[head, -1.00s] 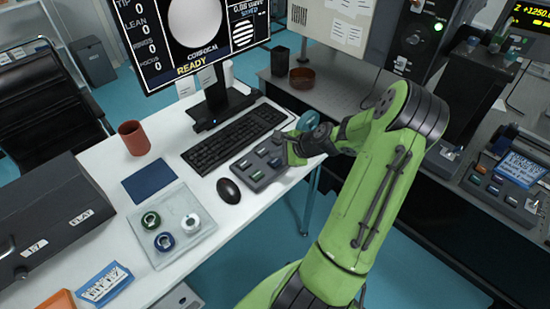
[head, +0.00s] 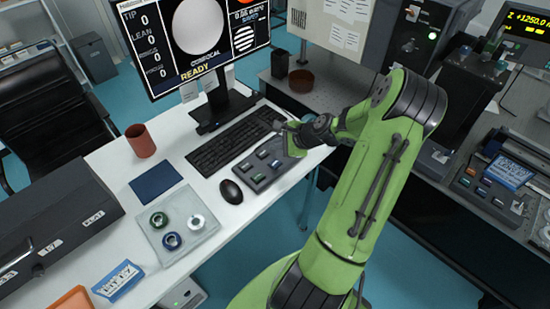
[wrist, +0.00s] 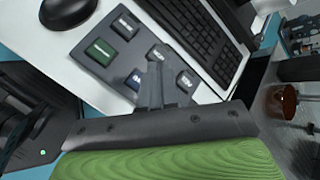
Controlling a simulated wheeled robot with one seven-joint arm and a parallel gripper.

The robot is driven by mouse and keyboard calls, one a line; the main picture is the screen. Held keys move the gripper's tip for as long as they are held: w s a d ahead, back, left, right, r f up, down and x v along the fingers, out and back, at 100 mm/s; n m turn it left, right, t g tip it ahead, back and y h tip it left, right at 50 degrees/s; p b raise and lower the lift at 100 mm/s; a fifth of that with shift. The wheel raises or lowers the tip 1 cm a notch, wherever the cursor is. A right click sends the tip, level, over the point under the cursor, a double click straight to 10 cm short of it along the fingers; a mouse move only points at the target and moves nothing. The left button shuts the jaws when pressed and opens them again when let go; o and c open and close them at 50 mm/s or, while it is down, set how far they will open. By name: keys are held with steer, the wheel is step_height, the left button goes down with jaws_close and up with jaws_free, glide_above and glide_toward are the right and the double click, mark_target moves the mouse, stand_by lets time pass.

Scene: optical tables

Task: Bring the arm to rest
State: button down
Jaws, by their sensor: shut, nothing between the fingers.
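My green arm reaches up from the bottom of the head view and bends over toward the white desk. My gripper (head: 281,126) is above the desk's right side, near the keyboard and the grey button box (head: 266,166). In the wrist view my gripper (wrist: 155,62) has its fingers together and nothing between them. The button box (wrist: 95,62) with its several square keys lies beyond the fingertips. The fingers overlap part of the box in that view, and I cannot tell the exact gap.
A keyboard (head: 232,141), black mouse (head: 230,191) and monitor (head: 205,40) stand close by. A clear tray (head: 203,234) holds several rings. A brown cup (head: 140,141) stands at the back left. A darker bench with a reddish bowl (head: 301,81) is at the right.

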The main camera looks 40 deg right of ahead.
steer(key=shift+a, duration=0.1)
stand_by(0.7)
steer(key=s+a+r+n+g+h+p, duration=0.25)
steer(key=a+r+n+g, duration=0.25)
steer(key=a+r+n, duration=1.05)
steer(key=s+a+r+n, duration=0.4)
steer(key=s+a, duration=0.1)
steer(key=s, duration=0.3)
steer(key=s+a+r+n+t, duration=0.1)
steer(key=s+a+r+n, duration=0.2)
steer(key=s+a+n, duration=0.2)
steer(key=s+p, duration=0.1)
steer(key=s, duration=0.2)
steer(key=shift+s+a+r+t, duration=0.2)
steer(key=shift+s+r+t, duration=0.1)
steer(key=shift+r, duration=0.05)
steer(key=shift+y, duration=0.25)
